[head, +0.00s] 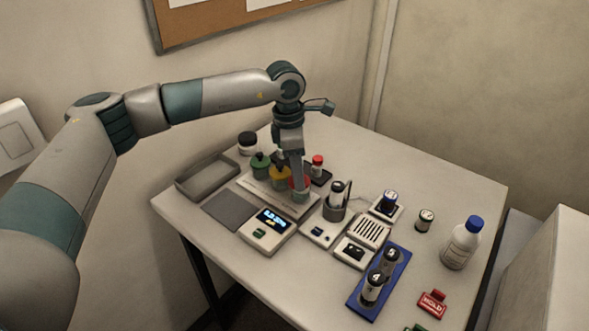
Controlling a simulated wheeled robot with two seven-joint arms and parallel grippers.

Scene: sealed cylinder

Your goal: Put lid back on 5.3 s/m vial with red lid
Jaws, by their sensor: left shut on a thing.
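My left gripper (300,194) points straight down over the platform (293,208) behind the scale. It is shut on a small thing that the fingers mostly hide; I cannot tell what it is. A red object (296,183) shows right behind the fingers, beside a yellow one (280,178) and a green one (260,165). A small red-topped item (317,162) stands just behind the gripper, by a dark tray (322,177). A vial (337,190) stands in a holder to the right. I cannot read a 5.3 label anywhere. My right gripper is out of view.
A scale with a lit display (268,225) is in front. A blue rack (361,299) holds vials marked 4 and 5. A grey tray (208,178) is left. The far right tabletop is clear.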

